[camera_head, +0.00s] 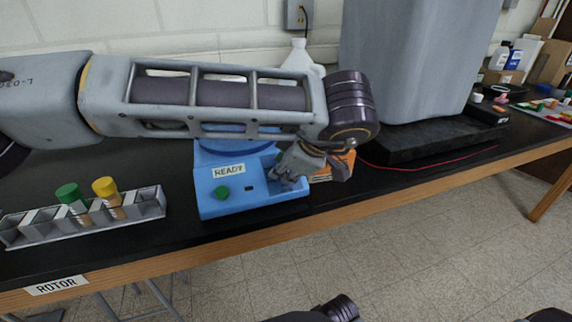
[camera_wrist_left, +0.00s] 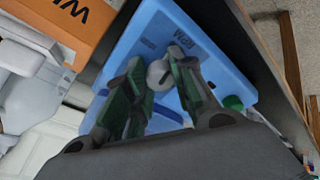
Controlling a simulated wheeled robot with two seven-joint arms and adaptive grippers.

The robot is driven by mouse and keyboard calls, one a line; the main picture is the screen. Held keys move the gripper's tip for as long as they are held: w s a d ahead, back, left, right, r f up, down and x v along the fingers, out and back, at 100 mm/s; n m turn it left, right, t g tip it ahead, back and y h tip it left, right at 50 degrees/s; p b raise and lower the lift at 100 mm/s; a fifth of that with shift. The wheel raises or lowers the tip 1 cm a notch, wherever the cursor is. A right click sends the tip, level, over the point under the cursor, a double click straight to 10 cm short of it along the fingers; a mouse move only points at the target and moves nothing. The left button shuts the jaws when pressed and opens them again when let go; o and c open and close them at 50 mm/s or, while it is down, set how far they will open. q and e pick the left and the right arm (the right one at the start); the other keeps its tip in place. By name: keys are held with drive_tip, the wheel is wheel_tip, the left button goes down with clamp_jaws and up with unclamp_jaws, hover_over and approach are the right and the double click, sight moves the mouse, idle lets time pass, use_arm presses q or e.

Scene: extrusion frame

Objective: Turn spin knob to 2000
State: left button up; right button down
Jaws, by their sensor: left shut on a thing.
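The blue machine (camera_head: 250,202) stands near the front edge of the black bench, with a READY label (camera_head: 229,171) and a green button (camera_head: 222,192) on its front. My left gripper (camera_head: 288,180) reaches down to the right part of its front panel. In the left wrist view, the left gripper (camera_wrist_left: 159,78) is shut on a round, pale grey knob (camera_wrist_left: 157,72), one finger on each side. Dark lettering is printed on the blue panel beside the knob. The knob's pointer and setting cannot be read.
A grey rack (camera_head: 150,203) with a green-capped tube (camera_head: 68,194) and a yellow-capped tube (camera_head: 105,187) stands left of the machine. An orange box (camera_head: 343,163) is close on its right. A white bottle (camera_head: 299,55) stands behind. A large grey unit (camera_head: 405,55) is farther right.

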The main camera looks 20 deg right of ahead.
use_arm(q)
drive_tip(key=shift+m, duration=1)
drive_tip(key=o, duration=1)
drive_tip(key=shift+o, duration=0.2)
drive_tip(key=v, duration=1.2)
drive_tip(key=shift+s, duration=0.15)
